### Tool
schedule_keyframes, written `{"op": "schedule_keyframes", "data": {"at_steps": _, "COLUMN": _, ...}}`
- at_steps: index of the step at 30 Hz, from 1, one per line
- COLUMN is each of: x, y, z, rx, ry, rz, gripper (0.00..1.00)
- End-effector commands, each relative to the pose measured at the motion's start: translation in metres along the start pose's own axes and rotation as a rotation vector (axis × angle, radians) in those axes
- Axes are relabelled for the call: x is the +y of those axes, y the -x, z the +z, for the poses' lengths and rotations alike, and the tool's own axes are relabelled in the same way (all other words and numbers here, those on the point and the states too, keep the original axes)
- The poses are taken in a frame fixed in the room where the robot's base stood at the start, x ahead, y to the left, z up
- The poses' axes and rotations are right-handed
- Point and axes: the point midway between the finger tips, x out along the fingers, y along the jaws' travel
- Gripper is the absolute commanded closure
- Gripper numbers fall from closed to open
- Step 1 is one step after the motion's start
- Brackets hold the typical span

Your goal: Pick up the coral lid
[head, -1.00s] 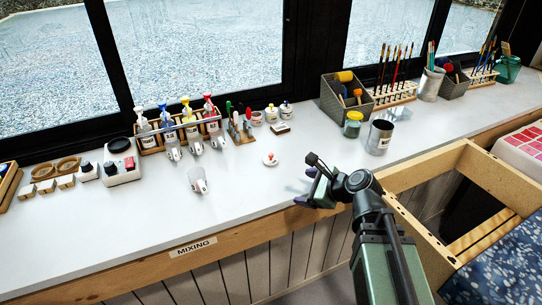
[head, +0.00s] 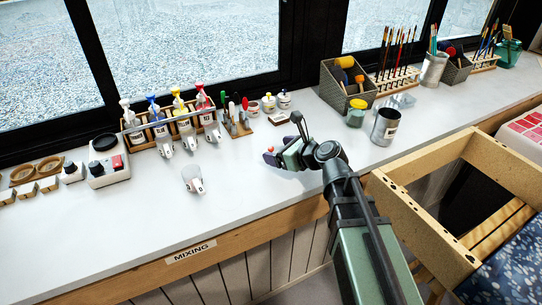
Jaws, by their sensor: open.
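My gripper (head: 270,156) is open and low over the white counter (head: 235,190), to the right of the spouted bottles. A small spot of coral (head: 270,149) shows at its fingertips. It appears to be the coral lid, a small pale piece with a coral-red top, now mostly hidden by the gripper. I cannot tell whether the fingers touch it.
A bottle rack (head: 170,128) and a small marker stand (head: 238,126) stand behind and to the left. A clear spouted cup (head: 192,179) stands front left. A metal can (head: 385,127) and yellow-lidded jar (head: 356,112) stand right. The front counter is mostly clear.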

Motion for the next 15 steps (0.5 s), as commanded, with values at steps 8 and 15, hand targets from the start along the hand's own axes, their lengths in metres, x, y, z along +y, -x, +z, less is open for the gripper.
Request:
{"op": "schedule_keyframes", "data": {"at_steps": 8, "x": -0.002, "y": -0.042, "z": -0.001, "rx": 0.000, "ry": 0.000, "rz": 0.001, "gripper": 0.19}}
{"op": "schedule_keyframes", "data": {"at_steps": 15, "x": -0.002, "y": -0.041, "z": 0.000, "rx": 0.000, "ry": 0.000, "rz": 0.000, "gripper": 0.32}}
